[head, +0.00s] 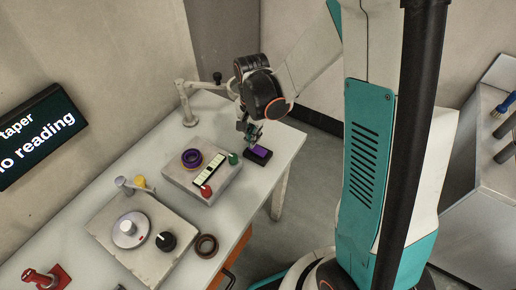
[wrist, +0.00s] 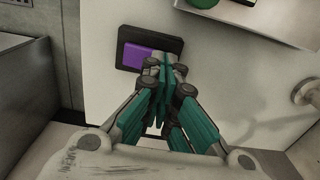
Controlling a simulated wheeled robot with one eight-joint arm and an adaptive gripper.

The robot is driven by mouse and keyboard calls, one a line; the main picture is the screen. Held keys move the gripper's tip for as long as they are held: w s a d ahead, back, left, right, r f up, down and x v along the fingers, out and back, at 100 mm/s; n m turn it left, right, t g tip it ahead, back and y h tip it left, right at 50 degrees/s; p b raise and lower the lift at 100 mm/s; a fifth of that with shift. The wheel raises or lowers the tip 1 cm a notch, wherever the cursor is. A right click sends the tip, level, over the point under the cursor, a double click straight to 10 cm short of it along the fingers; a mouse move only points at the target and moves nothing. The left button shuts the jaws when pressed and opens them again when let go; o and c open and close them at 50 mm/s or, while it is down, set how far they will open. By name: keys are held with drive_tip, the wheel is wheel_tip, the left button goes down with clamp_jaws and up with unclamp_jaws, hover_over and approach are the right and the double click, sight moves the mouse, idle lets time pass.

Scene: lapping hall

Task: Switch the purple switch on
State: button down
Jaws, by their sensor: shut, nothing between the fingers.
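The purple switch (head: 260,152) is a purple rocker in a black housing on the white table, near its far right corner. In the wrist view the purple rocker (wrist: 138,58) shows on the left part of the black housing (wrist: 160,38); my fingers cover part of the right side. My gripper (head: 250,138) is shut and empty, pointing down just above the switch. In the wrist view my gripper (wrist: 165,70) has its fingertips together over the housing's lower right part. I cannot tell whether the tips touch it, or which way the rocker is tilted.
Another grey box (head: 118,252) holds a dial and black knob. A jointed stand (head: 188,118) rises behind.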

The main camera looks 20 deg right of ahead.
drive_tip(key=shift+f+b, duration=0.95)
drive_tip(key=shift+f, duration=0.15)
idle(0.7)
drive_tip(key=shift+r+p, duration=2.45)
drive_tip(key=shift+r, duration=1.1)
drive_tip(key=shift+s+r, duration=0.1)
drive_tip(key=shift+r, duration=0.2)
drive_tip(key=s+r+n+t, duration=0.7)
drive_tip(key=s+r+n, duration=0.3)
drive_tip(key=s+r, duration=0.4)
wheel_tip(320, 180, up, 3)
drive_tip(key=shift+s+n, duration=0.4)
